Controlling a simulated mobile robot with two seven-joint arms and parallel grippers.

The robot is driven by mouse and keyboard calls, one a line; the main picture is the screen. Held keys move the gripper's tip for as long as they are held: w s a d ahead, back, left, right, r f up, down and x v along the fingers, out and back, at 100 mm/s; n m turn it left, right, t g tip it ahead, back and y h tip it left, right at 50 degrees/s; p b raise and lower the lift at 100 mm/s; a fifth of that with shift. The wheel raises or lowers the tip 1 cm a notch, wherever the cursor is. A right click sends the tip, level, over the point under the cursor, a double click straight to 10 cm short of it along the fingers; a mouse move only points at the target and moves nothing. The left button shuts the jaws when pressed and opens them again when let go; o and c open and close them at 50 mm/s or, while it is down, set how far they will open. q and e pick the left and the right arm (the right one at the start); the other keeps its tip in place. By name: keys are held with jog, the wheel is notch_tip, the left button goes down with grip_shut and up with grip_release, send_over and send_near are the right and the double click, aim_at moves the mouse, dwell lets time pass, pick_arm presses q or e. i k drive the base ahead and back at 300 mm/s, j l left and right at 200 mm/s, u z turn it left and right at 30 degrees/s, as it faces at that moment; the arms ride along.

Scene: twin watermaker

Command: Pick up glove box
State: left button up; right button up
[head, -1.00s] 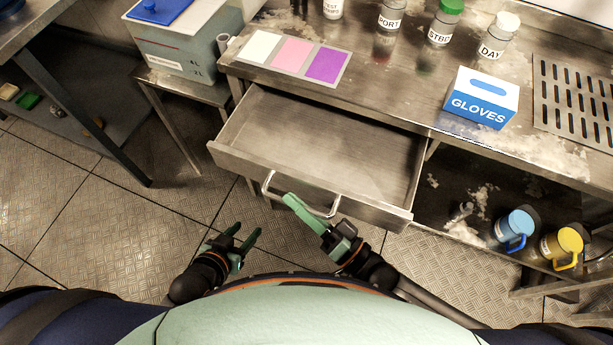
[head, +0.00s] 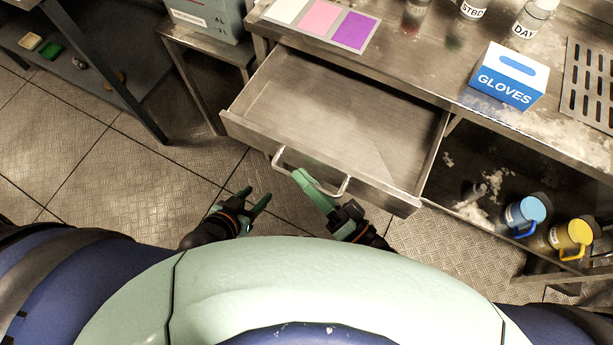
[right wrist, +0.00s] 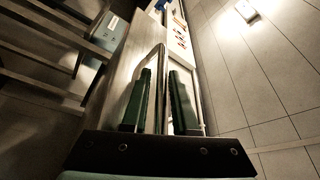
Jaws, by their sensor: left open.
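The glove box (head: 508,76), white and blue with "GLOVES" on its front, stands upright on the steel counter in the upper right of the head view. Both grippers are well away from it. My left gripper (head: 256,198) is open and empty, low over the floor in front of the drawer. My right gripper (head: 304,180) is at the drawer handle (head: 312,176). In the right wrist view its green fingers (right wrist: 160,95) are apart, with the handle bar between them.
The drawer (head: 335,120) is pulled out and empty, below the counter. Blue (head: 525,213) and yellow (head: 570,237) mugs sit on the lower shelf at right. Labelled bottles, a colour card (head: 320,18) and a slotted grate (head: 590,85) are on the counter.

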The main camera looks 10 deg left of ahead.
aim_at(506, 75)
jog(key=k+l, duration=0.2)
jog(key=l, duration=0.15)
jog(key=k+l, duration=0.15)
jog(key=l, duration=0.25)
jog(key=k+l, duration=0.2)
jog(key=l, duration=0.15)
